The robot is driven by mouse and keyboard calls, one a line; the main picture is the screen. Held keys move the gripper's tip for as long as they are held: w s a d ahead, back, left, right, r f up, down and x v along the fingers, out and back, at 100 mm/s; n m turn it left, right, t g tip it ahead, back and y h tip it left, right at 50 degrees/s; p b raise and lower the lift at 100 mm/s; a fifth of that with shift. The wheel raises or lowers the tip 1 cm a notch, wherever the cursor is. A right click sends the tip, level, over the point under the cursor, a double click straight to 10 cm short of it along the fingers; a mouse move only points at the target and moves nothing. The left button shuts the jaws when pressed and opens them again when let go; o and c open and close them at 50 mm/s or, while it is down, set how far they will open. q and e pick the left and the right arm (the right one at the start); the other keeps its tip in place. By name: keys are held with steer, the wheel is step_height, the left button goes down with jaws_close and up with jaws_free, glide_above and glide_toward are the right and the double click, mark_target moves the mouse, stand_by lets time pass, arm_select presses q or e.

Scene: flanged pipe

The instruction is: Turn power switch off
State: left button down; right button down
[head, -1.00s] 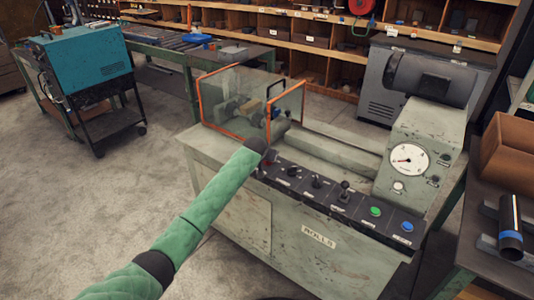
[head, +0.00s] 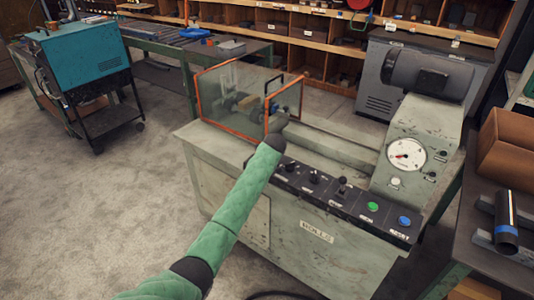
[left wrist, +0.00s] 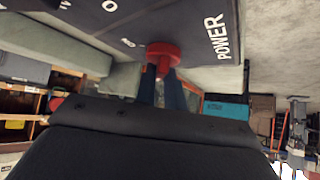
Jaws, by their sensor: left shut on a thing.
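The red power switch (left wrist: 163,53) sits on the dark control panel (left wrist: 100,22) beside the word POWER, which appears sideways in the left wrist view. My left gripper (left wrist: 164,80) is shut on this red switch, with its two dark fingers reaching up to the knob. In the head view my green left arm reaches over the left end of the panel (head: 325,193), and its wrist hides the switch and the fingers. The switch's exact angle is hard to read. My right gripper is in neither view.
The panel also holds a black lever (head: 342,187), a green button (head: 373,207) and a blue button (head: 404,221). An orange-edged clear guard (head: 232,100) stands behind my left wrist. A dark pipe (head: 506,225) rests at the right.

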arm_select(q)
steer(key=shift+r, duration=0.15)
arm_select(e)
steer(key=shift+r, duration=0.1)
arm_select(q)
steer(key=c, duration=1.5)
jaws_free()
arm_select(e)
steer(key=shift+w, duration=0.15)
